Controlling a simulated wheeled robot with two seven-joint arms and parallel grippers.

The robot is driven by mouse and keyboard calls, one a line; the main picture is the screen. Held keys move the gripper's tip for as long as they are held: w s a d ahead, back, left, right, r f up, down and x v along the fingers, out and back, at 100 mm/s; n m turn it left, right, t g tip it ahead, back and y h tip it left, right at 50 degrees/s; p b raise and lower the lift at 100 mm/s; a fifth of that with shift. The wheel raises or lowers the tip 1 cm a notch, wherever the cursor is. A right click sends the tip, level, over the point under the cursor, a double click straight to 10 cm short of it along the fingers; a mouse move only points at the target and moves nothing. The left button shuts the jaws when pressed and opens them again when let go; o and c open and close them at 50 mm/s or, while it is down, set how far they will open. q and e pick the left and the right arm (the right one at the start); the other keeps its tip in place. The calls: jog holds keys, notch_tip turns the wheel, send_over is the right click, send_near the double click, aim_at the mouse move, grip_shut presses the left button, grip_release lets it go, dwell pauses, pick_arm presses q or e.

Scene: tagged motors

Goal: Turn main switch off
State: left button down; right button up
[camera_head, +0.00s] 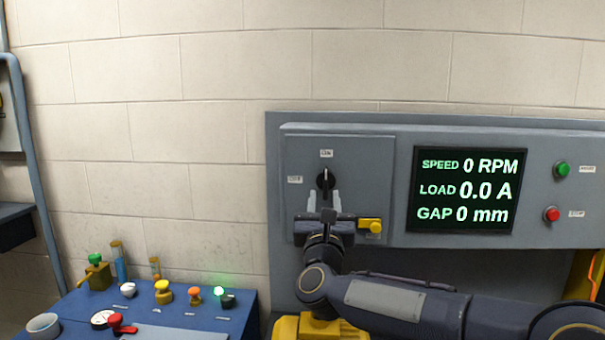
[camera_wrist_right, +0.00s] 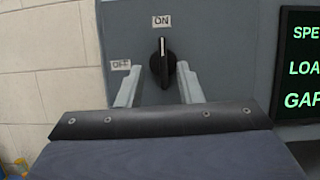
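The main switch (camera_head: 325,180) is a black rotary knob on a grey panel, left of the display. In the right wrist view the knob (camera_wrist_right: 162,62) stands upright, in line with the ON label (camera_wrist_right: 161,21) above it. The OFF label (camera_wrist_right: 121,64) is to its left. My right gripper (camera_head: 324,194) is just below and in front of the knob. Its two pale fingers are apart, one toward each side of the knob, with a gap visible on both sides. I cannot tell how deep they reach. My left gripper is not in view.
A yellow padlock-like part (camera_head: 370,225) sits right of my gripper. The display (camera_head: 467,190) reads 0 RPM, 0.0 A, 0 mm. Green (camera_head: 562,169) and red (camera_head: 551,214) buttons are farther right. A blue bench (camera_head: 240,310) with several coloured knobs is at lower left.

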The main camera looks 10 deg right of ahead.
aim_at(326, 177)
jog(key=p+x, duration=0.4)
jog(key=x, duration=0.2)
jog(key=shift+w+d+r, duration=0.2)
jog(key=shift+r, duration=0.15)
jog(key=shift+w+d+r, duration=0.1)
jog(key=shift+w+d, duration=0.15)
jog(key=shift+w, duration=0.3)
grip_shut()
